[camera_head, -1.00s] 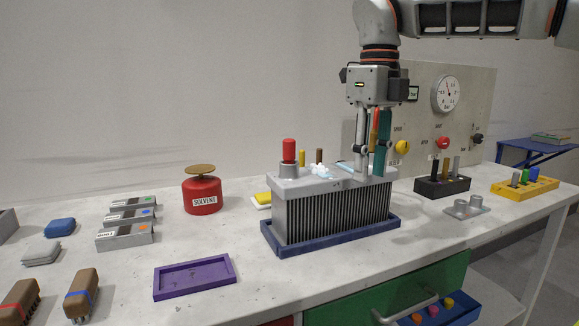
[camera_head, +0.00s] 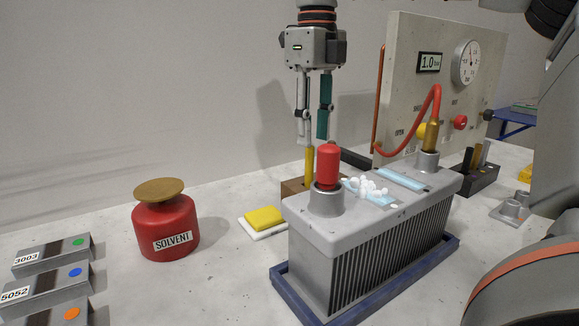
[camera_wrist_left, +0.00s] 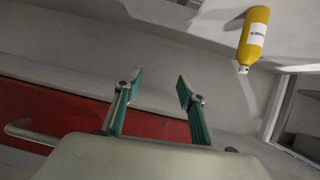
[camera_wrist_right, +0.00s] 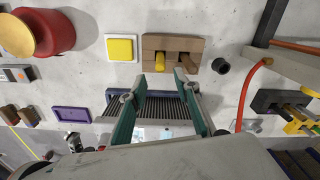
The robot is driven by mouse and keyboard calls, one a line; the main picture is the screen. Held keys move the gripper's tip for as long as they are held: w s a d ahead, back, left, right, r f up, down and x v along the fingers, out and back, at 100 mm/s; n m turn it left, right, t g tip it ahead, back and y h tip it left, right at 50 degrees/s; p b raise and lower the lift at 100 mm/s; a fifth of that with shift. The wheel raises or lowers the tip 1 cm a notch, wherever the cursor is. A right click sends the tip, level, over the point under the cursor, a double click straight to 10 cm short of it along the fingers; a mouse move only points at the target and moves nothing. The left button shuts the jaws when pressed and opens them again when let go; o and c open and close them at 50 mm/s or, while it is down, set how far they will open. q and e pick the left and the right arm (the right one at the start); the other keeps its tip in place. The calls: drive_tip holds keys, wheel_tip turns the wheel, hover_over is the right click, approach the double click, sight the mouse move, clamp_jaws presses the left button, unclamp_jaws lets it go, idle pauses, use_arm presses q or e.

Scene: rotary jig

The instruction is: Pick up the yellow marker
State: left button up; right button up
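The yellow marker (camera_head: 309,160) stands upright in a wooden block (camera_head: 293,188) behind the grey ribbed unit. My left gripper (camera_wrist_left: 160,79) is open and empty, away from the marker, in front of a red surface.
The grey ribbed unit (camera_head: 375,245), with a red-capped post (camera_head: 328,165) and a red hose (camera_head: 436,100), stands in front of the block. A yellow sponge (camera_head: 264,216) and a red solvent can (camera_head: 166,228) are to the left. A gauge panel (camera_head: 400,60) rises at right.

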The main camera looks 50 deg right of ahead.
sight(310, 163)
drive_tip(key=shift+w+d+r, duration=0.1)
drive_tip(key=shift+w, duration=0.15)
drive_tip(key=shift+w+f, duration=0.1)
drive_tip(key=shift+f, duration=0.1)
drive_tip(key=shift+f+b, duration=0.4)
drive_tip(key=shift+f, duration=0.85)
drive_tip(key=f, duration=0.1)
drive_tip(key=f+b, duration=0.1)
drive_tip(key=f, duration=0.1)
drive_tip(key=f+b, duration=0.1)
drive_tip(key=f, duration=0.1)
drive_tip(key=shift+w+d, duration=0.1)
drive_tip(key=shift+w, duration=0.15)
drive_tip(key=shift+s+r, duration=0.1)
drive_tip(key=shift+r, duration=0.1)
drive_tip(key=shift+c, duration=0.4)
use_arm(q)
drive_tip(key=d+n, duration=0.3)
drive_tip(key=d, duration=0.1)
drive_tip(key=shift+s+f+h, duration=0.35)
drive_tip(key=shift+h, duration=0.05)
use_arm(e)
clamp_jaws()
